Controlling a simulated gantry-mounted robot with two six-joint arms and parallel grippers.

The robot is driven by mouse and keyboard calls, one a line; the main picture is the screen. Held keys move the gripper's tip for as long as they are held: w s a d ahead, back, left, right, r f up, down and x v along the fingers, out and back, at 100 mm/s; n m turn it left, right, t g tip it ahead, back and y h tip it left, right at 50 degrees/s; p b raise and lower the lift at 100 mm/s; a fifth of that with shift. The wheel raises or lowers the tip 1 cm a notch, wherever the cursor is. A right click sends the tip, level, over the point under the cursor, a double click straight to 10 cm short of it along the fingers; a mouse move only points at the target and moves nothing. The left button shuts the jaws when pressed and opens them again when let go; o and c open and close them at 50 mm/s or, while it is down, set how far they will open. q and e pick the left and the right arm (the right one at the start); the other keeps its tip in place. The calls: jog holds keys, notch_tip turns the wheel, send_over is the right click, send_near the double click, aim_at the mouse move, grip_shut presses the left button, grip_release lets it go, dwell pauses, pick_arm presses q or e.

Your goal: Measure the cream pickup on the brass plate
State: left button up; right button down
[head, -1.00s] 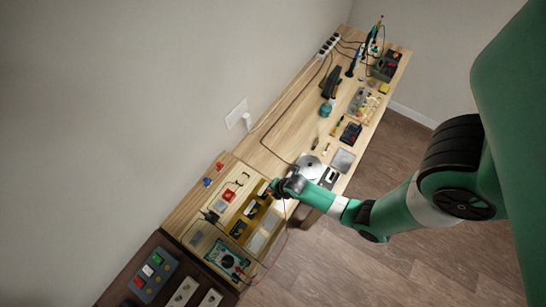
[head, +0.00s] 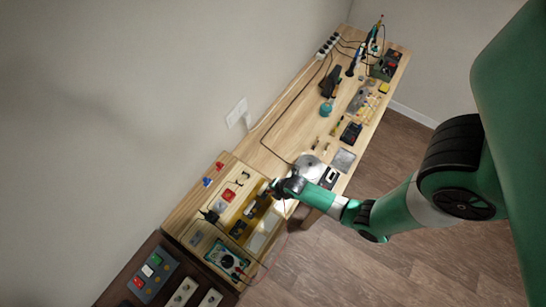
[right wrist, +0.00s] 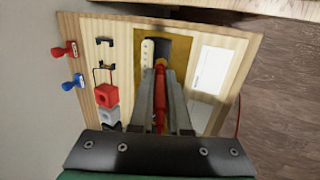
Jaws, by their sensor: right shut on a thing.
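The brass plate (head: 254,218) lies on the wooden board at the near end of the bench, and its yellow surface also shows in the right wrist view (right wrist: 138,34). The cream pickup (right wrist: 147,52) is a pale dotted bar on the plate beside a dark piece. My right gripper (right wrist: 160,76) is shut on a red probe (right wrist: 160,66) and points it down over the plate, close beside the cream pickup. I cannot tell whether the tip touches it. The multimeter (head: 226,259) lies at the board's near end. My left gripper is not in view.
A red block (right wrist: 106,95) and a grey block (right wrist: 109,117) stand left of the plate in the wrist view. Red (right wrist: 60,51) and blue (right wrist: 69,85) handled pieces sit at the board's edge. A pale tray (right wrist: 211,70) lies right of the plate.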

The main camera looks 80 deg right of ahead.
jog(key=shift+f, duration=0.3)
dwell(2.8)
notch_tip(320, 180, up, 6)
jog(key=p, duration=0.6)
jog(key=shift+s, duration=0.1)
